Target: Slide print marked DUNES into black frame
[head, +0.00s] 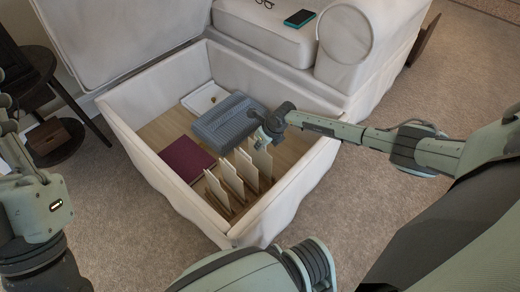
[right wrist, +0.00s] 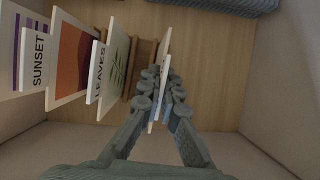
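Several upright prints (head: 232,178) stand in a row in a wooden rack inside the open storage ottoman. In the right wrist view one is marked SUNSET (right wrist: 38,62) and another LEAVES (right wrist: 98,72). My right gripper (head: 262,135) is at the far end of the row. In the right wrist view its fingers (right wrist: 162,82) look shut on the end print (right wrist: 163,45), one on each side; its label is too oblique to read. No print is legibly marked DUNES. A dark slanted panel (head: 12,50) stands at upper left; I cannot tell whether it is the black frame.
The ottoman (head: 165,200) also holds a dark red book (head: 186,159), a grey folded cloth (head: 228,120) and a white tray (head: 204,97). Its lid (head: 125,35) is raised. A dark round side table (head: 42,62) stands at left. Carpet (head: 440,90) is open at right.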

